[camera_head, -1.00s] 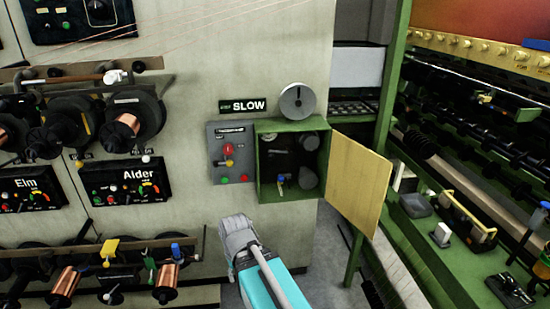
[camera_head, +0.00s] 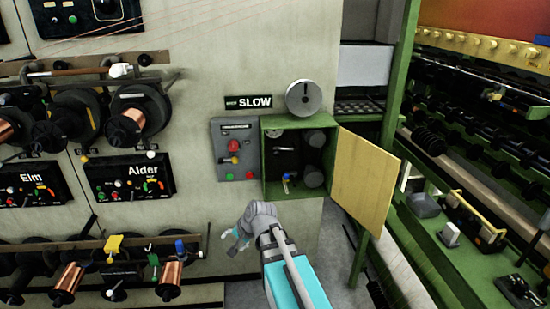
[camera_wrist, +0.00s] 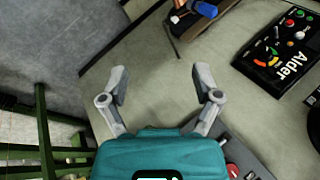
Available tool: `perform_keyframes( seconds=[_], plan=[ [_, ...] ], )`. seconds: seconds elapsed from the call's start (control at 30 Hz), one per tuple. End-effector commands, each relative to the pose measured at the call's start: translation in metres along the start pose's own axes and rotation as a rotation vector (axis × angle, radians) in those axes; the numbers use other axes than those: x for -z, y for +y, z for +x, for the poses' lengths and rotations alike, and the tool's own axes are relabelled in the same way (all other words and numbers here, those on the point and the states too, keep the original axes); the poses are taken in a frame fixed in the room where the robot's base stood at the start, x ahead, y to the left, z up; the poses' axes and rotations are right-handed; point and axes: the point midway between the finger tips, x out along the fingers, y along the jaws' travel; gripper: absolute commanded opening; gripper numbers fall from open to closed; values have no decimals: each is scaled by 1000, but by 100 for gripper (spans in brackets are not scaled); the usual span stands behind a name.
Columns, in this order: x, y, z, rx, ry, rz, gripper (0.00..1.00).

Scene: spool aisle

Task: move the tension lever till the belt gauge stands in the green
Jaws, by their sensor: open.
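A small blue-topped handle (camera_head: 287,179), which may be the tension lever, stands inside the open green box (camera_head: 266,160) on the wall. Dark round rollers fill the right of the box. A small pale round part (camera_head: 275,134) sits at its upper left; I cannot tell whether it is the belt gauge, and no green zone is readable. My gripper (camera_head: 237,241) is below and left of the box, apart from it. In the wrist view my gripper (camera_wrist: 160,80) is open and empty, with floor and wall beyond its fingers. The box is not visible there.
The box's yellow door (camera_head: 364,180) hangs open to the right. A grey panel (camera_head: 221,150) with red and yellow knobs adjoins the box. A grey disc (camera_head: 303,98) is above it. Spool racks and the Alder panel (camera_head: 128,177) stand left; green machinery (camera_head: 450,235) stands right.

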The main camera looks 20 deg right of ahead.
Motion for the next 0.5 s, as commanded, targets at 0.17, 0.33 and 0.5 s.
perform_keyframes(
  seconds=[0.17, 0.33, 0.5],
  plan=[
    [65, -28, -2, 304, 78, 434, 81],
    [132, -40, -23, 605, 97, 868, 81],
    [202, -30, -55, 919, 59, 1305, 81]
  ],
)
